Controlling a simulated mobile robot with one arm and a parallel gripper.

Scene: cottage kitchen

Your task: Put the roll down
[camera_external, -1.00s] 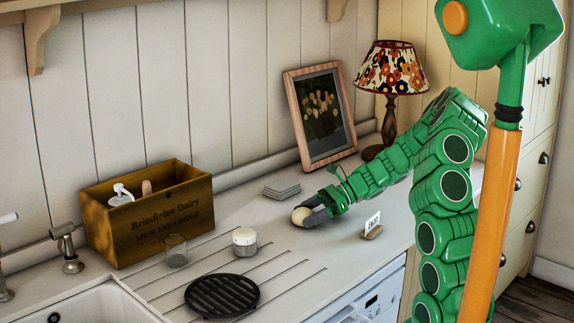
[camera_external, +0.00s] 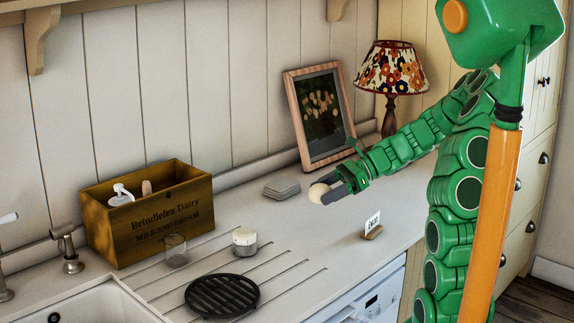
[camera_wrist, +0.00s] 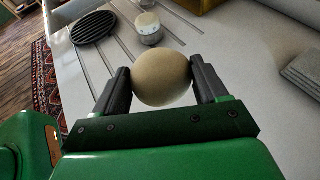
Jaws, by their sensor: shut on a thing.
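The roll (camera_external: 318,192) is a pale, round bun held between the dark fingers of my gripper (camera_external: 333,189). In the wrist view the roll (camera_wrist: 162,78) sits between both fingertips of my gripper (camera_wrist: 160,82), one finger on each side. In the external view it appears raised above the white counter (camera_external: 300,230), right of the stack of grey coasters. The underside of the roll is hidden in the wrist view.
A stack of grey coasters (camera_external: 282,188), a small card in a wooden holder (camera_external: 372,226), a lidded jar (camera_external: 244,242), a glass (camera_external: 176,250) and a black trivet (camera_external: 222,295) stand around. A picture frame (camera_external: 318,115) and lamp (camera_external: 389,80) are behind. Counter between is clear.

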